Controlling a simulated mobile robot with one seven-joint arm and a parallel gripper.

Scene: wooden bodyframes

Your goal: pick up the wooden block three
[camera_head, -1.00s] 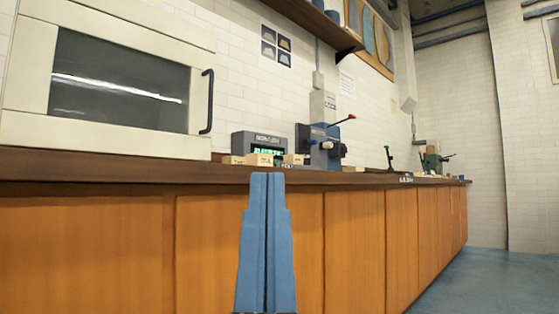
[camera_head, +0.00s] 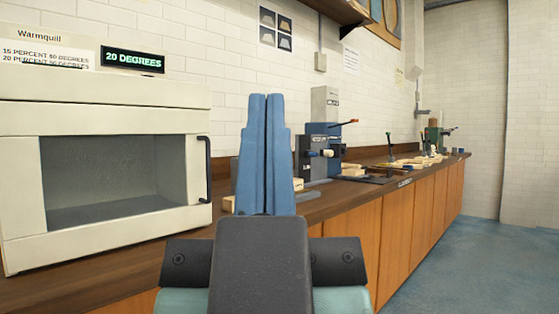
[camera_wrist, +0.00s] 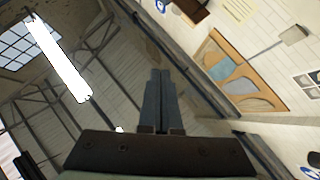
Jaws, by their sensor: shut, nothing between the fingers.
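Small pale wooden blocks sit on the counter (camera_head: 345,205) and are mostly hidden behind my gripper. One block edge (camera_head: 228,204) shows to the left of the gripper. Another block (camera_head: 298,185) shows to its right. I cannot read their marks, so I cannot tell which is block three. My gripper (camera_head: 265,98) is shut and empty, with its blue fingers pointing up in front of the blocks. In the wrist view its fingers (camera_wrist: 160,75) are together against the ceiling and far wall, with no block in sight.
A cream oven-like cabinet (camera_head: 22,115) with a dark window stands on the counter at the left. A blue-grey machine (camera_head: 326,140) with a red-tipped lever stands right of the blocks. Boards and tools lie farther along. The floor (camera_head: 470,260) at the right is clear.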

